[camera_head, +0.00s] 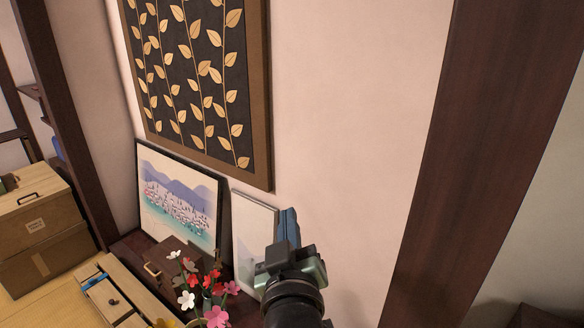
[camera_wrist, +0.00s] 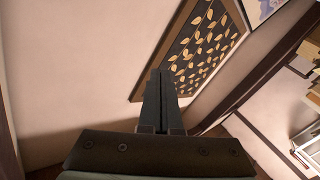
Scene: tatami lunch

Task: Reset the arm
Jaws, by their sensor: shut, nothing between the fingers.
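My gripper (camera_head: 288,222) is raised in front of the pale wall in the head view, at the lower middle, with part of my arm below it. In the wrist view my gripper (camera_wrist: 160,78) points up the picture, with its two dark fingers together. The fingers are shut and hold nothing. They appear apart from the wall and the things around them.
A leaf-patterned panel (camera_head: 195,75) hangs on the wall. Below it a landscape picture (camera_head: 178,195) and a pale panel (camera_head: 250,235) lean near flowers (camera_head: 215,315). Boxes (camera_head: 40,235) stand left. A dark wooden post (camera_head: 470,150) stands right.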

